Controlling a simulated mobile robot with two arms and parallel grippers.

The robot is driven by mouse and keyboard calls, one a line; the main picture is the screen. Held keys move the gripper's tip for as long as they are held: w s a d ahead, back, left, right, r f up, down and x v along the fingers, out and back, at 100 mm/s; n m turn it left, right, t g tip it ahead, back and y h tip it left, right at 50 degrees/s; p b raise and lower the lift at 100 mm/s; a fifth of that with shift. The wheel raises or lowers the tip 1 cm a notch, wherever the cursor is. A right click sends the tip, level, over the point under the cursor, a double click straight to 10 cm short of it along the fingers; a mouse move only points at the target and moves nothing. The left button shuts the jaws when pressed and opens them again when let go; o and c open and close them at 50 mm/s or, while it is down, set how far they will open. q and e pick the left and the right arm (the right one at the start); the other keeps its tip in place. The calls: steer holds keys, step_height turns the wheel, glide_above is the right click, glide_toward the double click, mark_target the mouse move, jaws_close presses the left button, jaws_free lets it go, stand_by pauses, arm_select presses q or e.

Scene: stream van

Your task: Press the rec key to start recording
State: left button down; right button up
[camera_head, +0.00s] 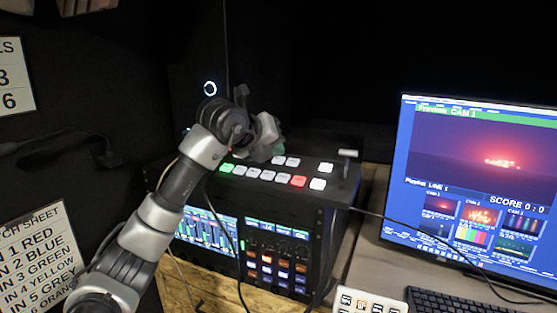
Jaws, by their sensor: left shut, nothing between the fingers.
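A black switcher panel (262,191) sits on top of the equipment rack, with rows of lit keys. Most keys are white; a green key (227,168) is at the left of the front row and a red key (298,181) is towards the right. The key labels are too small to read, so I cannot tell which is the rec key. My left gripper (264,143) is shut and empty at the back left of the panel. Its fingertips are hard to make out, and the arm hides part of the panel; I cannot tell whether it touches a key. My right gripper is not in view.
Below the panel, the rack holds a screen with meters (207,232) and a unit with coloured buttons (277,270). A monitor (470,190) stands at the right, with a keyboard (455,303) and a small keypad (366,301) in front. Loose cables hang around the rack.

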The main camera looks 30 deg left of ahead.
arm_select(q)
steer(key=shift+f, duration=0.35)
steer(key=shift+r, duration=0.1)
stand_by(0.4)
steer(key=shift+s+r+p, duration=0.15)
steer(key=shift+r+p, duration=0.25)
steer(key=shift+r, duration=0.35)
steer(key=r+p, duration=0.1)
steer(key=r, duration=0.1)
steer(key=s+r+p, duration=0.1)
steer(key=r+p, duration=0.1)
steer(key=r, duration=0.1)
steer(key=shift+s, duration=0.1)
steer(key=shift+f, duration=0.1)
stand_by(0.7)
